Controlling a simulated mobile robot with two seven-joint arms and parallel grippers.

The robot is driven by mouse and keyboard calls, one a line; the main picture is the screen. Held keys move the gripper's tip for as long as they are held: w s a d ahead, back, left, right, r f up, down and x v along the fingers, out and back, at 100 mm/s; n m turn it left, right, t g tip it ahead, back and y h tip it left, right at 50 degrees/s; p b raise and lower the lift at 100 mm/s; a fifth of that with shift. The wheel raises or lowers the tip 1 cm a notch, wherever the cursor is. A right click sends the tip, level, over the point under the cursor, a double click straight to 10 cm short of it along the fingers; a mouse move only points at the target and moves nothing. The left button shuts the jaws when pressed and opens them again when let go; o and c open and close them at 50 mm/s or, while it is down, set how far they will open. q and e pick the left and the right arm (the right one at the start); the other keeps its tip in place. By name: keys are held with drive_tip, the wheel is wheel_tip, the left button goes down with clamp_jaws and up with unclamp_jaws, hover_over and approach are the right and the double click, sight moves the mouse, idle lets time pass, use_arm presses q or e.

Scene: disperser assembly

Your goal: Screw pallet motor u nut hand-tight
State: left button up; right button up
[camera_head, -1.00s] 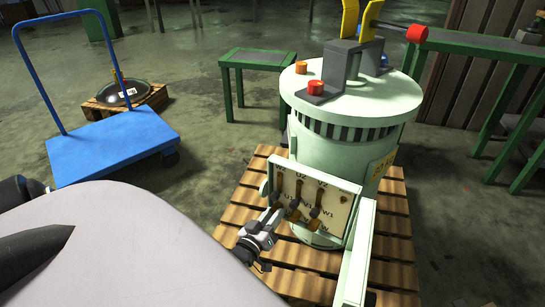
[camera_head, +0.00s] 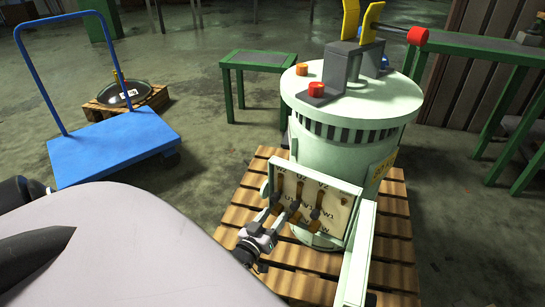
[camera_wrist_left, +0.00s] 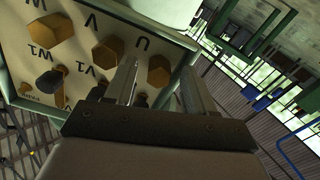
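The pallet motor (camera_head: 340,160) is a pale green drum standing on the wooden pallet (camera_head: 390,225). Its open terminal box (camera_head: 335,205) faces me, with lettered studs and brass nuts. My left gripper (camera_head: 277,214) is at the lower left of this box. In the left wrist view the brass hex nut by the letter U (camera_wrist_left: 158,70) shows between the two spread fingers of the gripper (camera_wrist_left: 160,85). The fingers look apart from the nut's sides; I cannot tell how deep it sits between them. My right gripper is not in view.
Other brass nuts (camera_wrist_left: 108,52) sit close to the left finger. A blue cart (camera_head: 110,145) stands at the left, with a dark round part (camera_head: 125,93) on a small pallet behind it. Green tables (camera_head: 258,60) stand behind the motor. Floor between cart and motor is free.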

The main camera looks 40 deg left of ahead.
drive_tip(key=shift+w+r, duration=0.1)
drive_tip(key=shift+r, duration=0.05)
use_arm(q)
drive_tip(key=shift+s+d, duration=0.1)
drive_tip(key=shift+s, duration=0.2)
drive_tip(key=p+v, duration=0.2)
drive_tip(key=v, duration=0.4)
drive_tip(key=shift+s, duration=0.2)
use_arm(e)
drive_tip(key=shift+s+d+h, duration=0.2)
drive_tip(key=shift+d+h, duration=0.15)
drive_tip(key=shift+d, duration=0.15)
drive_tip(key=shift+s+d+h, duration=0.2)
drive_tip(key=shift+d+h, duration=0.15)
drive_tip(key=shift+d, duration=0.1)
use_arm(q)
drive_tip(key=shift+d, duration=0.1)
